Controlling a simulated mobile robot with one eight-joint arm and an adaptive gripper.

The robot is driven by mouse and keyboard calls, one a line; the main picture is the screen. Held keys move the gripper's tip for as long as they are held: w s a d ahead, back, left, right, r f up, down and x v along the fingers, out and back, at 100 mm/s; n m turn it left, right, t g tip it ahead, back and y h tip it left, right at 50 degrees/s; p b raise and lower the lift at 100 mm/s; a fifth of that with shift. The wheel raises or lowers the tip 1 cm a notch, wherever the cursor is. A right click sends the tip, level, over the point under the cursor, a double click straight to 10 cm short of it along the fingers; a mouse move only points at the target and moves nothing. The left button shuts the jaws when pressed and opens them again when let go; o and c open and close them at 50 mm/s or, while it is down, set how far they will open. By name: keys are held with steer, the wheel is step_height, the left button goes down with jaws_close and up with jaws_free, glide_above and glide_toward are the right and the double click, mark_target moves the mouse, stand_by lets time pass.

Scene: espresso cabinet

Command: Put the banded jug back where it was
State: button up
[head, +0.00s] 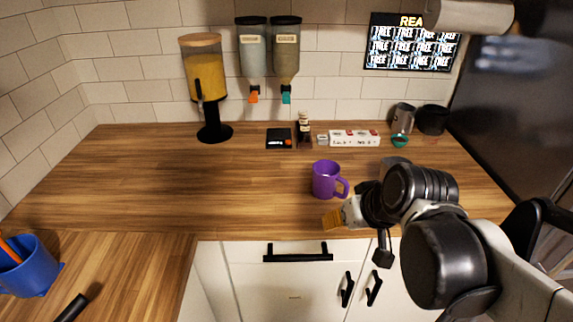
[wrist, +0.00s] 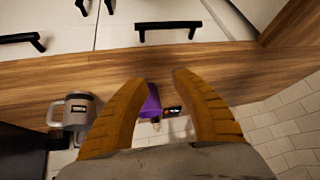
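A grey jug with a handle and a dark band or label (wrist: 76,108) stands on the counter at the left of the wrist view. It looks like the banded jug. In the head view a grey rim (head: 391,162) shows behind my arm, likely the same jug, mostly hidden. My gripper (head: 333,219) is open and empty at the counter's front edge, its orange fingers apart in the wrist view (wrist: 160,78). A purple mug (head: 325,180) stands beyond it; in the wrist view the mug (wrist: 151,104) is partly behind a finger.
A metal pitcher (head: 403,118), dark cup (head: 433,120) and green-rimmed cup (head: 400,141) stand at the back right. A scale (head: 279,138), bottle (head: 303,128) and white box (head: 354,138) line the wall. A juice dispenser (head: 205,75) stands left. The counter's left middle is clear.

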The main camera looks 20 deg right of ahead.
steer(key=shift+h, duration=0.4)
steer(key=s+a, duration=0.3)
steer(key=s, duration=0.1)
steer(key=shift+a+r, duration=0.25)
steer(key=shift+a, duration=0.15)
stand_by(0.4)
